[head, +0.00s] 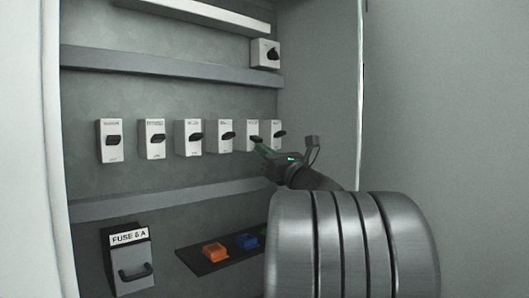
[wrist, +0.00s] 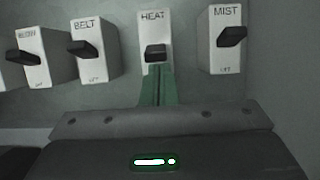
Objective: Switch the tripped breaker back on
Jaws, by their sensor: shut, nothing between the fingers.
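A row of several white breakers with black levers runs across the cabinet's back panel. The HEAT breaker (wrist: 154,22) is second from the right; it also shows in the head view (head: 252,127). Its lever (wrist: 155,52) sits lower than the MIST lever (wrist: 232,37) on its right. The BELT breaker (wrist: 84,28) is on its left, with its lever out to one side in the view. My gripper (wrist: 157,70) is shut and empty, its green fingertips just below the HEAT lever, at or very near its underside. Contact cannot be told. It shows in the head view (head: 263,150).
Grey rails (head: 160,66) cross the panel above and below the row. A switch box (head: 265,54) sits upper right. Below are a FUSE box (head: 128,260) with a handle and a dark shelf (head: 190,256) with orange and blue blocks. The cabinet's right wall is close.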

